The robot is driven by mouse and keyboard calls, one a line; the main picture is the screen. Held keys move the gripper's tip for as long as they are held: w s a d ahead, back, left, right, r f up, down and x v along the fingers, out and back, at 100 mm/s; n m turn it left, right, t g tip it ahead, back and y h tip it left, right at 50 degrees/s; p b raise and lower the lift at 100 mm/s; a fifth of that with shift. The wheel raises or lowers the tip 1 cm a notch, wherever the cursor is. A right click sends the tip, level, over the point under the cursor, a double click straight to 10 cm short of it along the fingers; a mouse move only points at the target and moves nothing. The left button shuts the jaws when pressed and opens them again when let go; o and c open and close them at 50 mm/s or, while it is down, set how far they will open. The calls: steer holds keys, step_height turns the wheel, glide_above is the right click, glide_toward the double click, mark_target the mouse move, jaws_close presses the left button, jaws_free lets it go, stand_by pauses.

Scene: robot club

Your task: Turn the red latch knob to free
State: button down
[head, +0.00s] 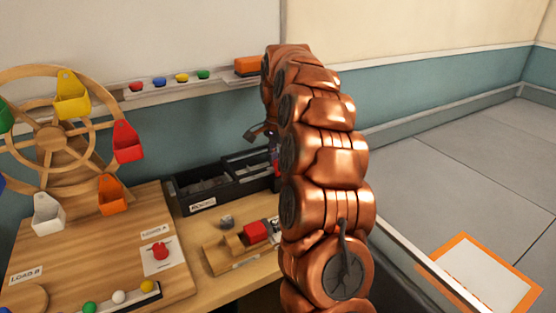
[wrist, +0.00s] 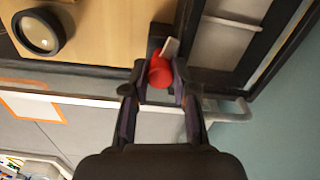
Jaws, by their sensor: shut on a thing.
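The red latch knob (wrist: 160,70) is a small round knob in the wrist view, with a pale flat tab beside it. It sits by the corner of the dark tray. My gripper (wrist: 160,80) is shut on it, with one finger on each side. In the head view my copper arm hides the knob and most of the gripper. How far the knob is turned is not clear.
The black tray (head: 180,207) with compartments stands on the wooden table (head: 199,271). At left are a toy Ferris wheel (head: 53,136) and another red knob (head: 160,251) on a white plate. A round lens-like thing (wrist: 38,32) lies nearby.

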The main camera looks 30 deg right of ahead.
steer(key=n, duration=0.3)
steer(key=shift+p, duration=0.35)
steer(key=c, duration=0.9)
jaws_free()
steer(key=shift+r, duration=0.1)
steer(key=shift+r, duration=3.7)
